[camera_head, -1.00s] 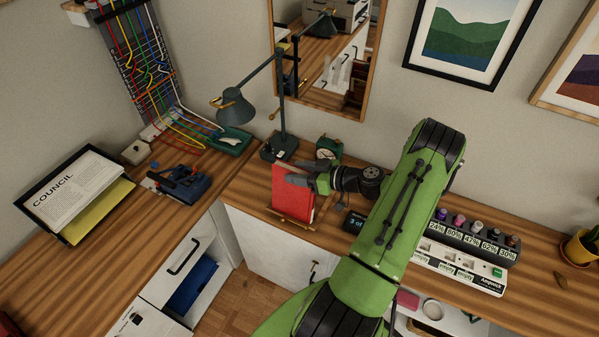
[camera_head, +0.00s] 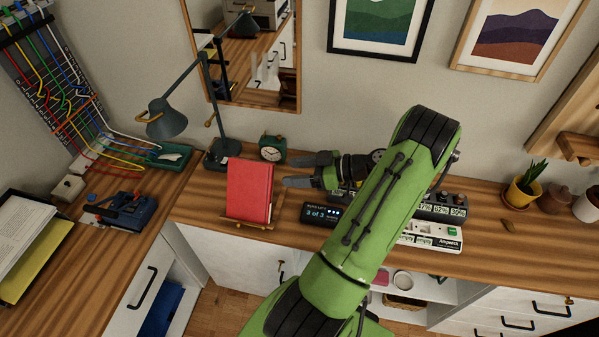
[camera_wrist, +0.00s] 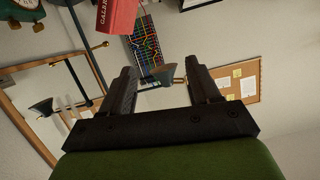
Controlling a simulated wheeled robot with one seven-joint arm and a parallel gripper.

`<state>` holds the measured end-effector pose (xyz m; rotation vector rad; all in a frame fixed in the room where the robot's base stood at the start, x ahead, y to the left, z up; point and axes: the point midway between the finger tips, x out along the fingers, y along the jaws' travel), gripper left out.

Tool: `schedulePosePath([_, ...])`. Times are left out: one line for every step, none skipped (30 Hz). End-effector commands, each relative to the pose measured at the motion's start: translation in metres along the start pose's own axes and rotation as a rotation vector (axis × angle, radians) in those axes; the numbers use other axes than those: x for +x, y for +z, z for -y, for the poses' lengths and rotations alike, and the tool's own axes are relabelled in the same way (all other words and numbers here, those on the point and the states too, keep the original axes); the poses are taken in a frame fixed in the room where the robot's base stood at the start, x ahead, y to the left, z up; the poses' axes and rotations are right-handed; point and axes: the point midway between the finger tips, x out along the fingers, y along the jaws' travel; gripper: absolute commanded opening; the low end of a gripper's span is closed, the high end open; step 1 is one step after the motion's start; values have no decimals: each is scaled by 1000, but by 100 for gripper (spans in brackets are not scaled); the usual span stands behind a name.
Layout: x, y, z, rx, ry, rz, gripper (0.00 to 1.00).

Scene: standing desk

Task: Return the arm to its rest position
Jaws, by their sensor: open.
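My green arm reaches over the desk from the bottom of the head view. My gripper (camera_head: 288,171) points left, with its two fingers apart and nothing between them. Its fingertips are just right of a red book (camera_head: 250,190) that stands on a small wooden stand (camera_head: 248,224); a gap shows between them and the book. In the wrist view the gripper fingers (camera_wrist: 160,80) are spread and empty, and the red book (camera_wrist: 116,14) is at the top edge.
A desk lamp (camera_head: 166,122) and a green clock (camera_head: 272,149) stand behind the book. A small display box (camera_head: 322,214) and a charger strip (camera_head: 440,231) lie beside and under my arm. A potted plant (camera_head: 522,190) is at right. Bare desk lies left of the book.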

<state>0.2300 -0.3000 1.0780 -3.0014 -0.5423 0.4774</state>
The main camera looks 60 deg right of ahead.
Motion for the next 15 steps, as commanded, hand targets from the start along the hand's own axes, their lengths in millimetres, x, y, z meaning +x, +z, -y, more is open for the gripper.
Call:
schedulePosePath([-5,0,0,-1,1,1,61])
schedulePosePath([-7,0,0,-1,1,2,61])
schedulePosePath([-9,0,0,-1,0,2,61])
schedulePosePath([-10,0,0,-1,0,2,61])
schedulePosePath([-10,0,0,-1,0,2,61])
schedulePosePath([-10,0,0,-1,-1,1,61])
schedulePosePath([-10,0,0,-1,-1,1,61])
schedulePosePath([-10,0,0,-1,-1,1,61])
schedulePosePath([-10,0,0,-1,-1,1,61])
schedulePosePath([-10,0,0,-1,-1,1,61])
schedulePosePath([-10,0,0,-1,-1,1,61])
schedulePosePath([-10,0,0,-1,-1,1,61])
schedulePosePath([-9,-1,0,-1,-2,3,61])
schedulePosePath([-7,-2,1,0,-8,10,61])
schedulePosePath([-1,-7,4,4,-26,34,61])
